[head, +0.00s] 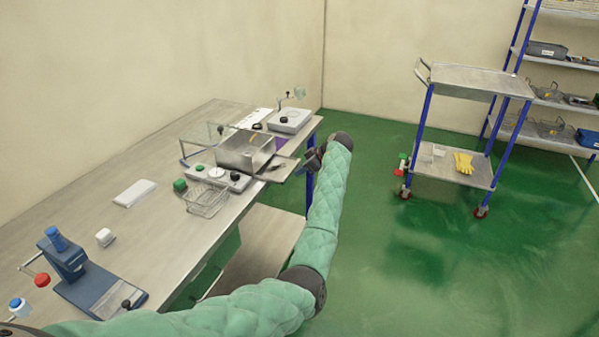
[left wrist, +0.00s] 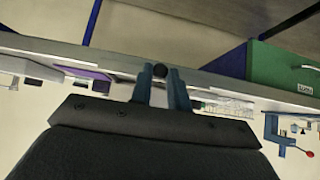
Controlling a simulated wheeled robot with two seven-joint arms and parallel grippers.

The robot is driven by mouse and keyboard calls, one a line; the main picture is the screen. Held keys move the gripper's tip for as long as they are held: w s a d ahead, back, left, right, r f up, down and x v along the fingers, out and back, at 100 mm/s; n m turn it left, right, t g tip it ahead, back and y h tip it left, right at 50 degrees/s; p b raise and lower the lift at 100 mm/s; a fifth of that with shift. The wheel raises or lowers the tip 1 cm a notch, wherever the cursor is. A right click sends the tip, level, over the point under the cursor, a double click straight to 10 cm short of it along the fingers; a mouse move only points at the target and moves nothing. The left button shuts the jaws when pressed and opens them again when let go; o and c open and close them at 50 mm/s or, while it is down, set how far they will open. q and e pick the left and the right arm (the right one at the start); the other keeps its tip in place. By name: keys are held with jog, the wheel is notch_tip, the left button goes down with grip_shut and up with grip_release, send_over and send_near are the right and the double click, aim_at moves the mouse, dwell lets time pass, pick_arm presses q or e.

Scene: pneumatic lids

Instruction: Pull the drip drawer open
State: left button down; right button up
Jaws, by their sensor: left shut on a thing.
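The drip drawer (head: 279,169) is a flat, shallow metal tray at the foot of a steel box (head: 240,152) on the workbench. It sticks out from the box toward the bench's front edge. My left gripper (head: 312,161) is at the drawer's outer end, partly hidden by my own wrist. In the left wrist view the two fingers (left wrist: 161,84) are closed around a small dark round knob (left wrist: 160,72). The drawer's tray is hard to make out in that view. My right gripper is not in view.
On the bench (head: 150,215) stand a wire basket (head: 206,199), a white pad (head: 135,193) and a blue press (head: 75,265). A scale-like device (head: 289,120) is at the far end. A trolley (head: 465,130) stands right, with green floor free between.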

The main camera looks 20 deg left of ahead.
pick_arm(q)
jog(key=shift+d+r, duration=0.2)
jog(key=shift+d, duration=0.15)
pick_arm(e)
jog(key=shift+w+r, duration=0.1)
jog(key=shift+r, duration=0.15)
pick_arm(q)
jog(key=shift+d, duration=0.1)
jog(key=c, duration=1.3)
grip_release()
jog(key=shift+c, duration=0.2)
jog(key=shift+f, duration=0.1)
